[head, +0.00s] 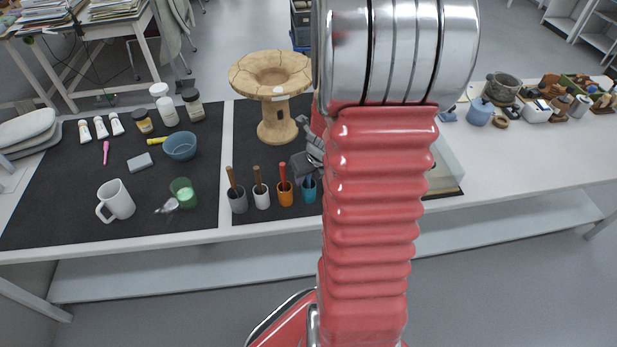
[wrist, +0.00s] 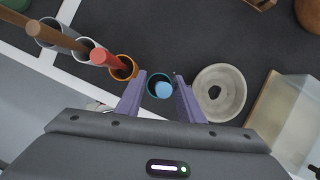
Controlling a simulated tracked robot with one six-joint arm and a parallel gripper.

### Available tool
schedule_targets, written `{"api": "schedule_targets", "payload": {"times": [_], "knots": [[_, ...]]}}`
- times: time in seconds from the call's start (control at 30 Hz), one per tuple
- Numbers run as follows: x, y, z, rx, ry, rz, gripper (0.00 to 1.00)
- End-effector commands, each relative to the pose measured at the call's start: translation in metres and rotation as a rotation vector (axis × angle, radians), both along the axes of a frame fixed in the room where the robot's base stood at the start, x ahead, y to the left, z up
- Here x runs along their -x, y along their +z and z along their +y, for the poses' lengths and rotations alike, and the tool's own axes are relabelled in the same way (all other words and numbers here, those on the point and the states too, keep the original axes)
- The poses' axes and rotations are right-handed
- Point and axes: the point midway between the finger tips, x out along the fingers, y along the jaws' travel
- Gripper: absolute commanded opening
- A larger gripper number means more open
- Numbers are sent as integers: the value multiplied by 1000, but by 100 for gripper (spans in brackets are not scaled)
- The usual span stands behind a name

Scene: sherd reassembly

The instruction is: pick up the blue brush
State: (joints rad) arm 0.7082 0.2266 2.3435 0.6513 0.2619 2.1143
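The blue brush (wrist: 164,90) shows in the wrist view as a light blue round end within the teal cup (wrist: 152,79). In the head view the teal cup (head: 309,194) stands at the right end of a row of cups, near the table's front edge. My gripper (wrist: 160,82) is open, with one purple finger on each side of the teal cup in the wrist view. Nothing shows gripped. Whether the fingers are level with the brush or above it is unclear. In the head view my gripper (head: 314,150) is partly hidden by my red arm.
An orange cup with a red-handled brush (head: 283,178) stands just left, then white and grey cups with brown-handled brushes. A pale round bowl (wrist: 232,82) sits close right in the wrist view. A cracked pottery stand (head: 277,120) is behind the cups.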

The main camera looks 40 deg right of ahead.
Motion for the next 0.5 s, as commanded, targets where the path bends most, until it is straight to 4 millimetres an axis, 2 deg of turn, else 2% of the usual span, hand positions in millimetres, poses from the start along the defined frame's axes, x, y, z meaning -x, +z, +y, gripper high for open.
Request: {"api": "schedule_targets", "payload": {"times": [0.13,0.5], "knots": [[0,0,0,0,0,0,35],[0,0,0,0,0,0,8]]}}
